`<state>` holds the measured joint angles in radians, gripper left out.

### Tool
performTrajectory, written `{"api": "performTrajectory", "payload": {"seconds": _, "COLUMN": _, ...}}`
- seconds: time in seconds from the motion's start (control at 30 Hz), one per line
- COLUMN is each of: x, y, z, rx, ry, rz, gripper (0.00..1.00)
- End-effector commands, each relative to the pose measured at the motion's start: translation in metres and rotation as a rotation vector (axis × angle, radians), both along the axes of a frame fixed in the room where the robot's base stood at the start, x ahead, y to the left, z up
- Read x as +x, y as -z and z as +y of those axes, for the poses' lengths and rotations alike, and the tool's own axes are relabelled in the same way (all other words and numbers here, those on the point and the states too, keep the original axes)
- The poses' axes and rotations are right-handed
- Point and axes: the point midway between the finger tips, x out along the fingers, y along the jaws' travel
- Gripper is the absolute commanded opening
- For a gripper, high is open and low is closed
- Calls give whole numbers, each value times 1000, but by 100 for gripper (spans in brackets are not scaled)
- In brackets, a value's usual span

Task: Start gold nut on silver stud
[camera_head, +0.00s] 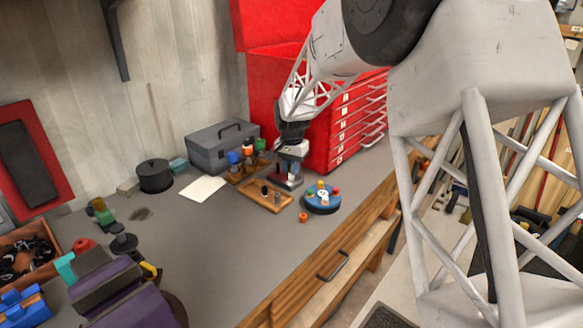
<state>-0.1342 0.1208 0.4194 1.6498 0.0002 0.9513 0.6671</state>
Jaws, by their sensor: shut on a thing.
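My gripper (290,178) hangs low over the bench, at the right end of a small wooden board (259,201). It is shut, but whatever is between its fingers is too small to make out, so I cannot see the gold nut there. Short upright studs stand on the board, one dark (264,190) and one greyish (276,198). I cannot tell for certain which is the silver stud. A blue round tray (321,206) just right of the gripper carries small yellow, red, green and white pieces. A small orange ring (303,217) lies on the bench before it.
Behind the gripper stand a wooden rack (236,177) of coloured bottles, a grey toolbox (215,149) and a red drawer cabinet (318,152). A purple vise (122,292) fills the front left. The middle bench is clear.

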Motion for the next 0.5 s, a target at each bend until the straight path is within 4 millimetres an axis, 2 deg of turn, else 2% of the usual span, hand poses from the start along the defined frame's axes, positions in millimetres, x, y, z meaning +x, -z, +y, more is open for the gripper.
{"api": "performTrajectory", "payload": {"seconds": 0.27, "x": -1, "y": 1, "z": 0, "rx": 0, "ry": 118, "rz": 1, "gripper": 0}}
{"api": "performTrajectory", "payload": {"seconds": 0.3, "x": -1, "y": 1, "z": 0, "rx": 0, "ry": 114, "rz": 1, "gripper": 24}}
{"api": "performTrajectory", "payload": {"seconds": 0.43, "x": 0, "y": 0, "z": 0, "rx": 1, "ry": 113, "rz": 1, "gripper": 44}}
{"api": "performTrajectory", "payload": {"seconds": 0.5, "x": 0, "y": 0, "z": 0, "rx": 1, "ry": 113, "rz": 1, "gripper": 47}}
